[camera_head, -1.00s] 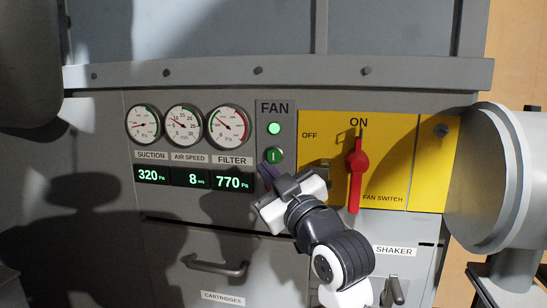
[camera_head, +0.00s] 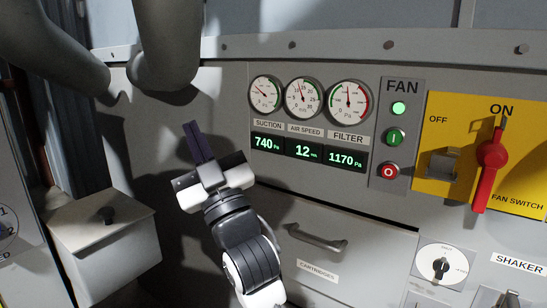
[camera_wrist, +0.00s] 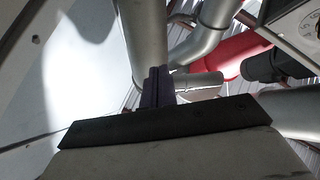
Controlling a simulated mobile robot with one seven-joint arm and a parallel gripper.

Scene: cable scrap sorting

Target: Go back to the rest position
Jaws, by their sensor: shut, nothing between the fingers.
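My gripper (camera_head: 190,128) is in front of the grey panel, left of the gauges, with its fingers pointing up and slightly left. The two dark fingers are together with nothing between them, and they touch no control. They also show in the wrist view (camera_wrist: 158,84), in front of grey pipes. The fan panel (camera_head: 402,88) has a lit green lamp (camera_head: 399,108), a green I button (camera_head: 395,137) and a red O button (camera_head: 389,171). The red fan switch handle (camera_head: 489,165) stands upright under ON. The displays (camera_head: 302,150) read 740, 12 and 1170.
A grey box (camera_head: 105,245) with a dark knob stands at lower left. Thick grey pipes (camera_head: 165,40) hang at upper left. A drawer handle (camera_head: 317,238) sticks out right of my arm. A red part (camera_wrist: 228,55) shows among pipes in the wrist view.

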